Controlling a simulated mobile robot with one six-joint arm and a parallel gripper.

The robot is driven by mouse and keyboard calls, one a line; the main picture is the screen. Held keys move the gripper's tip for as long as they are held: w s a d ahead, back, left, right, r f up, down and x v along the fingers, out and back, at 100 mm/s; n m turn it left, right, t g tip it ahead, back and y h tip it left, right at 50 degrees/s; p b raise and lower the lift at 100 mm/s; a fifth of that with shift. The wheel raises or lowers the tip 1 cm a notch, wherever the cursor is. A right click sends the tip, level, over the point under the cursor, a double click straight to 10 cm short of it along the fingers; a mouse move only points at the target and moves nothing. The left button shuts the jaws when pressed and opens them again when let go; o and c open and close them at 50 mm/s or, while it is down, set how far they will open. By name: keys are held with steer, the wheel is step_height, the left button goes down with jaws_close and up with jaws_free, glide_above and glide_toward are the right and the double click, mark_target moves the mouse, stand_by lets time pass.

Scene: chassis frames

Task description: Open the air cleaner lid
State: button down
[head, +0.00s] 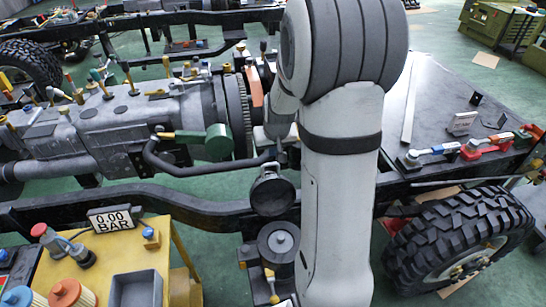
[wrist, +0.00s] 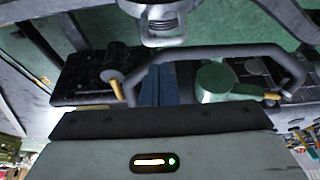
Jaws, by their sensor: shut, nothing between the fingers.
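The air cleaner (head: 262,246) is a round grey housing at the lower middle of the head view, just left of my arm. A blue-grey round piece shows in its middle. A dark round lid (head: 272,193) appears to stand tilted up behind it, with a small handle at its top. My gripper (head: 282,152) points down just above the lid's upper edge, small and partly lost against the dark pipe. It is shut and empty. I cannot tell whether it touches the lid. In the wrist view a round grey metal part with a bail shows at the top edge.
A curved black pipe (head: 205,168) and a green canister (head: 217,143) lie behind the lid. A black frame rail (head: 185,201) runs across. A yellow table (head: 177,262) with a gauge and a grey bin stands left. A wheel (head: 455,240) is at right.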

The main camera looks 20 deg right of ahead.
steer(key=v, duration=0.7)
steer(key=shift+s+a, duration=0.15)
steer(key=shift+s, duration=0.35)
